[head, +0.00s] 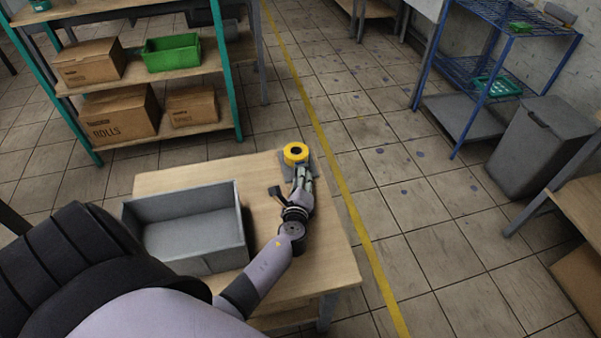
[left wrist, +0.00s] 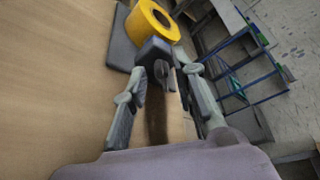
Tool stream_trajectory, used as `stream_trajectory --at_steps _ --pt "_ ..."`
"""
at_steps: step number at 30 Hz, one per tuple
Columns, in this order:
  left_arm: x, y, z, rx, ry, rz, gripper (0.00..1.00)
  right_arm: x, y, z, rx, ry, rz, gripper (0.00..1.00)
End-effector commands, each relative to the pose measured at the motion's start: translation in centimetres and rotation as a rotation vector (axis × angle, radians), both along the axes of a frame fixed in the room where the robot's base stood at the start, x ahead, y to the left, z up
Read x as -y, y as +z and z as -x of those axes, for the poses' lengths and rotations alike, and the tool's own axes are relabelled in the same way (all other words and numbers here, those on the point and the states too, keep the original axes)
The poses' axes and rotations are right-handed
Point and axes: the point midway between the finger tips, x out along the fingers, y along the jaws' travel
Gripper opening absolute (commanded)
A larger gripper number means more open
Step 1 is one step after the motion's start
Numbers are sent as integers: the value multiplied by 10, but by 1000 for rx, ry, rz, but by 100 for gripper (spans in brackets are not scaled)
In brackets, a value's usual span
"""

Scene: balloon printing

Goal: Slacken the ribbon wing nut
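The yellow ribbon roll (head: 289,160) sits on a grey stand (head: 313,161) at the far edge of the wooden table; it also shows at the top of the left wrist view (left wrist: 145,24). Below the roll in that view is a blue-grey block (left wrist: 153,50) with a small dark grey piece, apparently the wing nut (left wrist: 167,77), facing me. My left gripper (left wrist: 166,72) is open, its two fingers on either side of the dark piece with gaps showing. In the head view my left gripper (head: 302,178) covers the nut. My right gripper is not in view.
A grey open bin (head: 240,222) stands on the table (head: 330,245) left of my left arm. A shelf with cardboard boxes (head: 90,62) and a green crate (head: 171,52) stands behind. A blue rack (head: 480,95) and grey bin (head: 540,145) are at right. The floor between is clear.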

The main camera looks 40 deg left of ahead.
Motion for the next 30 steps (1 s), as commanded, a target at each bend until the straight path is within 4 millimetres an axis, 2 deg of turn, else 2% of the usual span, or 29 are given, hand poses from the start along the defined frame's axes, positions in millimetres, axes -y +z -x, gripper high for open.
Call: stream_trajectory --at_steps 11,23,30 --pt "-4 -1 -6 1 1 0 26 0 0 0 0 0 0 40" --pt "-4 -1 -5 0 1 0 0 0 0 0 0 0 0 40" --pt "-4 -2 -5 -1 1 0 0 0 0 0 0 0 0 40"
